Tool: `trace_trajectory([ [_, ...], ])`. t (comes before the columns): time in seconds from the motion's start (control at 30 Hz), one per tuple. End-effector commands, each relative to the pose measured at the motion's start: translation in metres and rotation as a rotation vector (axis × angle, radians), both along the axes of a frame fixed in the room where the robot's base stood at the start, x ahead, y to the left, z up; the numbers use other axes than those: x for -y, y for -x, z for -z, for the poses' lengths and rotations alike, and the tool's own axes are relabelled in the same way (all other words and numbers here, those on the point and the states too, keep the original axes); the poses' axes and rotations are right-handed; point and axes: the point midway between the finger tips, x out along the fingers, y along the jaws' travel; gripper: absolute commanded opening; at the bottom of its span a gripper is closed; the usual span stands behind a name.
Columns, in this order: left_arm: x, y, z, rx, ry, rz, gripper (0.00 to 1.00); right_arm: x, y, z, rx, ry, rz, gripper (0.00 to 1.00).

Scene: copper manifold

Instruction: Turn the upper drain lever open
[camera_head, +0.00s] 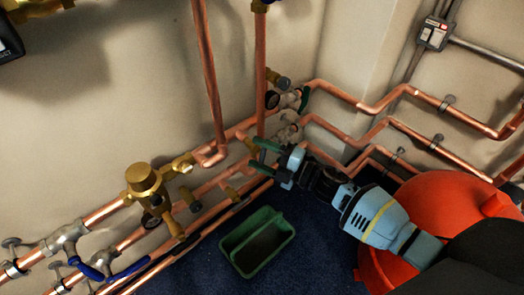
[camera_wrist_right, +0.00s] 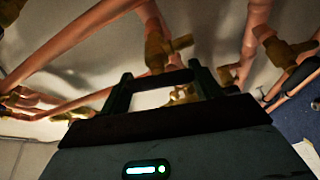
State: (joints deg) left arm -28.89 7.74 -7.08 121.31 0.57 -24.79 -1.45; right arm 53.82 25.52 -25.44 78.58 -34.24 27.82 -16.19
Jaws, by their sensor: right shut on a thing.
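My right gripper (camera_head: 263,157) reaches in from the lower right to the copper pipes by the wall corner. A brass drain fitting (camera_head: 248,143) shows just left of the fingertips. In the right wrist view, the two fingers (camera_wrist_right: 163,82) point up at a brass fitting with a side stub (camera_wrist_right: 160,46). The lever's exact angle cannot be told. My left gripper is not in view.
A green tray (camera_head: 228,247) stands on the dark blue floor below the pipes. A brass valve body (camera_head: 145,183) and blue lever handles (camera_head: 127,270) are at the left. A green handle (camera_head: 305,98) sits above my gripper. A red rounded object (camera_head: 440,195) is at the right.

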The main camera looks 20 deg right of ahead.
Motion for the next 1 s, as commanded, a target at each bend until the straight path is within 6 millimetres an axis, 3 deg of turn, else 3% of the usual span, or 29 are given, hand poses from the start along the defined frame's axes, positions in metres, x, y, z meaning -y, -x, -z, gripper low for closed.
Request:
trace_trajectory([
  [0.4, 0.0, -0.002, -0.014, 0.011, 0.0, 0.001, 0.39, 0.0, 0.0, 0.001, 0.067, 0.19, 0.001, 0.41],
  [0.97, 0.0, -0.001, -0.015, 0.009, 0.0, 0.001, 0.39, 0.0, 0.0, 0.003, 0.079, 0.224, 0.001, 0.41],
  [1.0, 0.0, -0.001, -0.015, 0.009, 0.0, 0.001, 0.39, 0.0, 0.0, 0.003, 0.08, 0.225, 0.001, 0.65],
])
